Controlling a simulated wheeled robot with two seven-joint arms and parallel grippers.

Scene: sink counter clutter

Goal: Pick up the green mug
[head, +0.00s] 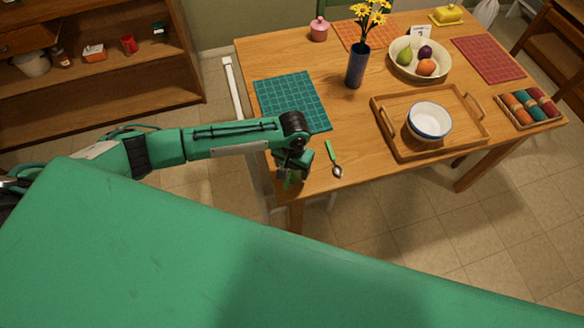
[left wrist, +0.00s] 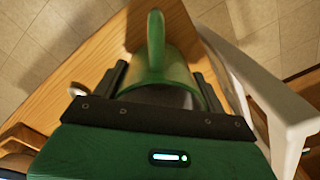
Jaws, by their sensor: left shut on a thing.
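The green mug (left wrist: 158,65) fills the middle of the left wrist view, with its upright handle toward the top of the picture. My left gripper (left wrist: 157,84) is shut on the mug, one dark finger on each side. In the head view my left gripper (head: 293,165) points down at the near left corner of the wooden table (head: 350,125). It hides most of the mug there; only a little green shows below the fingers. I cannot tell whether the mug touches the table. My right gripper is not in view.
A green-handled spoon (head: 334,160) lies just right of the gripper. A teal placemat (head: 290,100) lies behind it. A wooden tray (head: 395,140) with a white bowl (head: 429,121) and a blue vase (head: 357,66) stand farther off. A white chair (left wrist: 265,85) is beside the table edge.

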